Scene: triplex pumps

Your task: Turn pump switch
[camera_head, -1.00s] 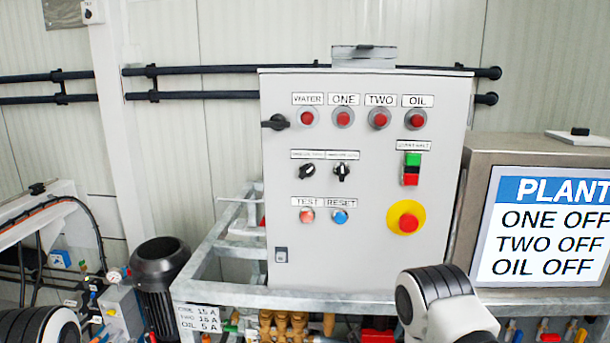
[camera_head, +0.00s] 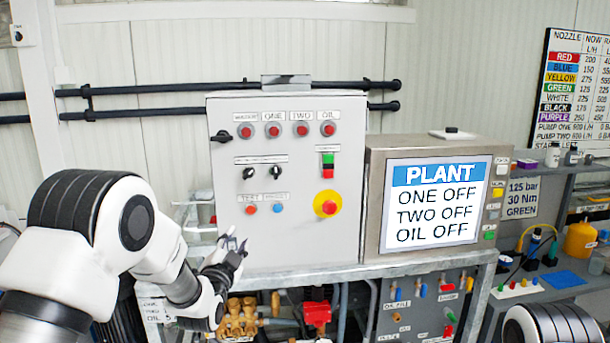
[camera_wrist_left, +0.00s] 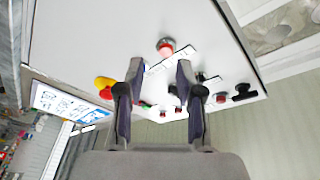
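The grey control cabinet (camera_head: 290,235) stands in the middle of the head view. Two black rotary pump switches, a left one (camera_head: 249,175) and a right one (camera_head: 278,173), sit side by side on its door. Their pointer angles are too small to tell. My left gripper (camera_head: 236,243) is in front of the cabinet's lower left, below the TEST button (camera_head: 251,209). In the left wrist view its two fingers (camera_wrist_left: 158,85) are apart with nothing between them, and the cabinet door lies beyond. My right gripper is not in view; part of my right arm shows at the lower right.
A yellow-ringed red stop button (camera_head: 327,204) and a black side handle (camera_head: 221,135) are on the door. The PLANT screen (camera_head: 436,205) reads ONE OFF, TWO OFF, OIL OFF. Space before the upper door is clear.

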